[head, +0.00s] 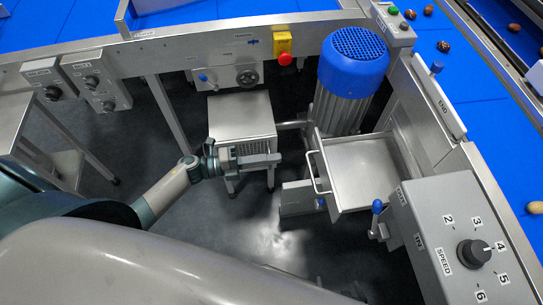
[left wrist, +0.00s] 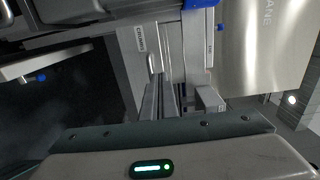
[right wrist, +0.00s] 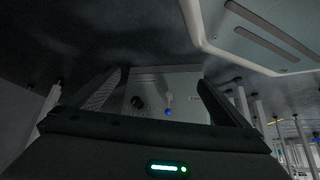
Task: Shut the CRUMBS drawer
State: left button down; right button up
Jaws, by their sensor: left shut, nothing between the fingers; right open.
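The CRUMBS drawer (head: 362,168) is a steel pan under the blue motor, pulled out with its inside showing. Its bar handle (head: 318,173) faces left in the head view. In the left wrist view its CRUMBS label (left wrist: 140,38) and handle (left wrist: 152,63) lie beyond the fingertips. My left gripper (head: 280,158) is shut and empty, just left of the handle, with a small gap in the head view; contact is hard to tell. My right gripper (right wrist: 160,85) is open and empty in its wrist view, and is not seen in the head view.
A blue motor (head: 352,65) stands behind the drawer. A steel stand (head: 240,115) is behind my left gripper. A lower box (head: 297,200) sits below the drawer's front. A grey SPEED panel (head: 445,235) is at the right. Dark open floor lies left of the drawer.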

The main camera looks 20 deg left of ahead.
pick_arm(q)
jog(key=p, duration=0.3)
send_near(321, 152)
jog(key=x, duration=0.5)
jog(key=shift+r, duration=0.1)
jog(key=shift+w+d, duration=0.3)
jog(key=shift+d, duration=0.35)
pick_arm(e)
jog(key=s+d+f+g, duration=0.1)
jog(key=s+d+f, duration=0.1)
jog(key=s, duration=0.3)
jog(key=s+d+f+g+h, duration=0.1)
jog(key=s+d+g, duration=0.1)
jog(key=s, duration=0.4)
jog(key=shift+d+f, duration=0.35)
jog(key=shift+f, duration=0.05)
